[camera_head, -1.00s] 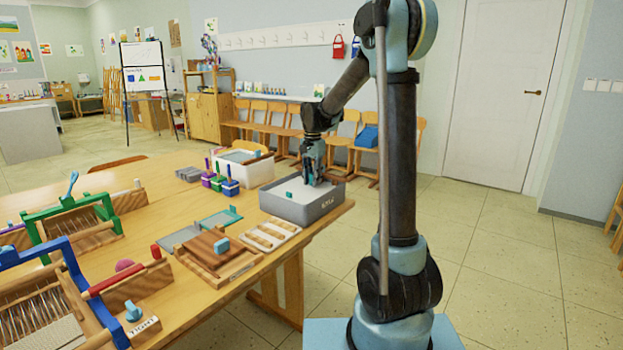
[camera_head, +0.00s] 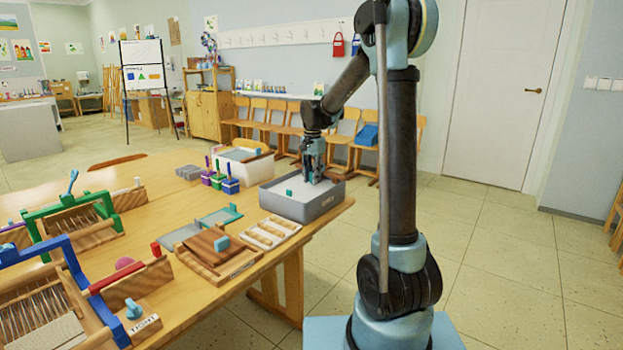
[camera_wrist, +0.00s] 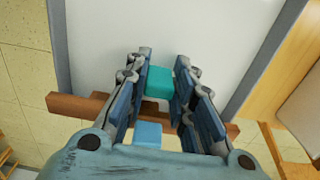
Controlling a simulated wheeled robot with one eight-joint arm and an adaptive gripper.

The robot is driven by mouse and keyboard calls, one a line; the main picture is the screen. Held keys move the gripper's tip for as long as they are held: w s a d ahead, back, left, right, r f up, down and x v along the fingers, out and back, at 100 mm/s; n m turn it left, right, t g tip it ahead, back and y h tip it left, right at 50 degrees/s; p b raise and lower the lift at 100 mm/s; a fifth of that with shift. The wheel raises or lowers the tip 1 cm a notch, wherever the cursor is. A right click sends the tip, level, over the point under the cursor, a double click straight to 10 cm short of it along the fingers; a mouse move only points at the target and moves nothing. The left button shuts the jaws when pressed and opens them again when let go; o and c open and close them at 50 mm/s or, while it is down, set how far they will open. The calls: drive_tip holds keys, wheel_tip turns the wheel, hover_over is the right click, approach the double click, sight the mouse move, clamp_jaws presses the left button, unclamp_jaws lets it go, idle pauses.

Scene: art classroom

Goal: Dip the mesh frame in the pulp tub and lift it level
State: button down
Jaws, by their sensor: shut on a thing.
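The grey pulp tub (camera_head: 312,208) stands at the table's right corner, filled with a smooth white surface. My gripper (camera_head: 313,179) points down at the tub's far right end. In the wrist view my gripper (camera_wrist: 158,76) has its fingers on either side of a teal block (camera_wrist: 160,83), with a light blue block (camera_wrist: 148,134) nearer the palm. A brown wooden bar (camera_wrist: 78,106), apparently part of the mesh frame, crosses the tub's end behind the fingers. A teal tab also shows in the tub in the head view (camera_head: 289,193). Any mesh is hidden; the fingers cover the exact contact.
A white slatted rack (camera_head: 271,233), a wooden frame with a blue knob (camera_head: 215,262) and teal-edged flat screens (camera_head: 219,216) lie left of the tub. A white bin (camera_head: 243,169) stands behind. Looms (camera_head: 72,222) fill the table's left.

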drive_tip(key=shift+r, duration=3.5)
drive_tip(key=shift+r, duration=2.5)
